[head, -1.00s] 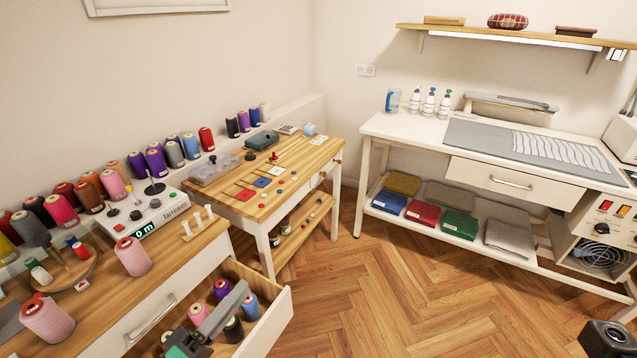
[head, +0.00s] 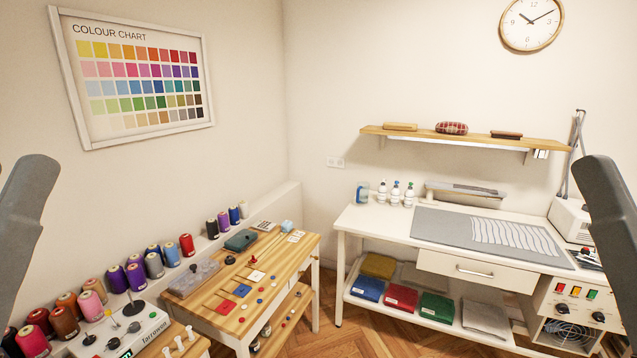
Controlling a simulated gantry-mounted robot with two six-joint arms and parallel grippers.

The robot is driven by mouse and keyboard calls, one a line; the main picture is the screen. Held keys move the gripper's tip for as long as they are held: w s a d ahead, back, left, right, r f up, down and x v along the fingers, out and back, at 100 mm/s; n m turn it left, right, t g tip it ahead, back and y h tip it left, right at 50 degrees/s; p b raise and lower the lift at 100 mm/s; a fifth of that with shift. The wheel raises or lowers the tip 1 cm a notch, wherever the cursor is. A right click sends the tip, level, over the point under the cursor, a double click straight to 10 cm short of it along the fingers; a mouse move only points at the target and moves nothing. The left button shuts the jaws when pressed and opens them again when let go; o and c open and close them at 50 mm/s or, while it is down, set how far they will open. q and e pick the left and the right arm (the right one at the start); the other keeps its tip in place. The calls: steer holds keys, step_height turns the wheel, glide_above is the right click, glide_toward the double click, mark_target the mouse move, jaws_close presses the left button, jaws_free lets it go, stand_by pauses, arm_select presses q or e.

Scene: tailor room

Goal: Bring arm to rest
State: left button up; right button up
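A grey link of my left arm (head: 22,225) stands upright at the left edge of the head view. A grey link of my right arm (head: 612,235) stands upright at the right edge, in front of the white table's right end. Both links are cut off by the picture edges. Neither gripper shows, so I cannot see its fingers or whether it holds anything.
A wooden table (head: 222,322) with buttons and cards stands at the lower middle. Thread spools (head: 127,285) line the left side. A white table (head: 375,222) with a grey mat stands at the right. Open floor (head: 385,338) lies between.

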step_height(320, 180, up, 27)
steer(key=p, duration=2.3)
steer(key=shift+p, duration=0.35)
step_height(320, 180, down, 61)
steer(key=b, duration=6)
steer(key=shift+r+b, duration=0.2)
steer(key=shift+b, duration=0.15)
